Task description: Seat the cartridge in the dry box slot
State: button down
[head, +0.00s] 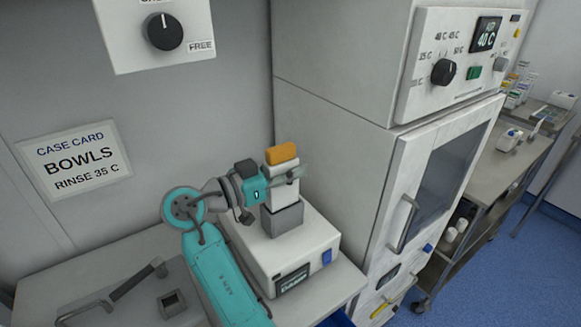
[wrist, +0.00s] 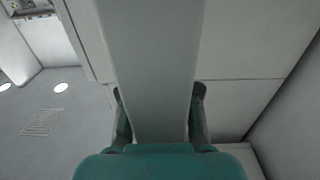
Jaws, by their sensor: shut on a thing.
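The cartridge (head: 284,192) is a pale upright block with an orange cap. In the head view it stands directly above the grey slot block (head: 283,219) on top of the white dry box (head: 262,257). Its lower end meets or overlaps the block's top; I cannot tell how far it is inside. My gripper (head: 287,175) reaches in from the left and is shut on the cartridge below the cap. In the wrist view the pale cartridge body (wrist: 150,60) runs between the two fingers of my gripper (wrist: 158,95); its lower end is hidden there.
A tall white cabinet (head: 335,150) with a glass door and handle (head: 403,222) stands close on the right. A grey lidded tray (head: 110,297) and a small dark square socket (head: 172,301) are at lower left. A dial panel (head: 160,35) and case card (head: 75,160) are on the wall.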

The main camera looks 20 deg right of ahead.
jog(key=shift+f, duration=1.85)
jog(key=c, duration=0.7)
grip_release()
jog(key=shift+s+f, duration=0.1)
jog(key=shift+f, duration=0.05)
jog(key=shift+c, duration=0.2)
